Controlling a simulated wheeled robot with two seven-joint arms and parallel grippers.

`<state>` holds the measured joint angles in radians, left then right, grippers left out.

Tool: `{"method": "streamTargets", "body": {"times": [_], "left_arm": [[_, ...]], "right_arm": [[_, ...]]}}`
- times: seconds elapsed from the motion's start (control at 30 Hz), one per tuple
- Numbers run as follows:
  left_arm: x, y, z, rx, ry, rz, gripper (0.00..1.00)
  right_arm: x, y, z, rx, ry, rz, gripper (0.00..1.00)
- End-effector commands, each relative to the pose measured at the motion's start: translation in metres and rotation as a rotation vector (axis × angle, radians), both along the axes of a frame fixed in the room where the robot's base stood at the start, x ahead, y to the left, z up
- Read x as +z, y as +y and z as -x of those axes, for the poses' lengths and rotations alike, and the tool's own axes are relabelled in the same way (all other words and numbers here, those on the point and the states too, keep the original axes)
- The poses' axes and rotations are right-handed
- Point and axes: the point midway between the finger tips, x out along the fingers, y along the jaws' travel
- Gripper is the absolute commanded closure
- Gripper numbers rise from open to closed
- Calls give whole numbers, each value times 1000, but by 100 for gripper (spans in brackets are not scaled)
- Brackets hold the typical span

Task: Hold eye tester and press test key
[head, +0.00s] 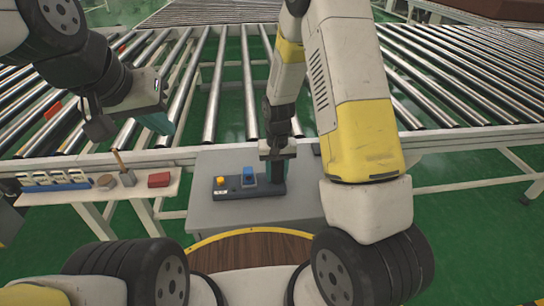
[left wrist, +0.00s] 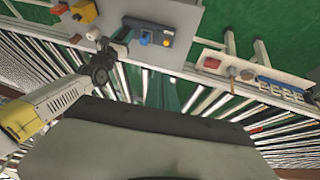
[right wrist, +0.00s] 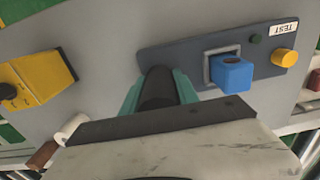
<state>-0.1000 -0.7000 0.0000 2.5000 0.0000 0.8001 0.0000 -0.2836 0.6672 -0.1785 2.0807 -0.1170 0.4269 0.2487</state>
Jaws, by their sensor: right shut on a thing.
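The eye tester is a dark panel (head: 230,192) on a grey table, with a yellow test key (head: 220,181) at its left end and a blue block (head: 249,175) in a square frame. In the right wrist view the yellow key (right wrist: 284,57) sits beside a TEST label (right wrist: 282,28) and a dark green lamp (right wrist: 255,38). My right gripper (head: 278,172) is shut on a black upright post (right wrist: 158,88) at the panel's other end, its teal fingers on both sides. My left gripper (head: 158,122) is raised to the left over the rollers, apart from the panel, its teal fingers seemingly together (left wrist: 168,92).
A side bench (head: 145,188) at the left holds a red box (head: 159,179) and several small items. A yellow box (right wrist: 35,82) and a white roller (right wrist: 70,128) lie on the grey table (head: 205,215). Roller conveyors (head: 215,80) run behind.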

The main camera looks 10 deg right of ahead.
Motion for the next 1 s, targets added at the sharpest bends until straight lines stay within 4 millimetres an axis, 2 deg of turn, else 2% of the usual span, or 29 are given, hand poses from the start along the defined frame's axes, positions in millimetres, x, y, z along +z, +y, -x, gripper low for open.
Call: {"method": "streamTargets", "body": {"times": [0.17,0.27,0.47,0.77,1.0], "left_arm": [[-2,0,-1,-5,7,-10,100],[-10,3,-5,-29,36,-55,100],[-45,16,-23,-157,155,-278,100],[-95,30,-70,-449,294,-699,100],[-133,16,-119,-728,322,-1017,100]], "right_arm": [[0,0,-1,0,-2,-1,100],[0,0,-1,0,-2,-1,100],[0,0,-1,0,-2,-1,100],[0,0,-1,0,-2,-1,100],[0,0,-1,0,-2,-1,100]]}}
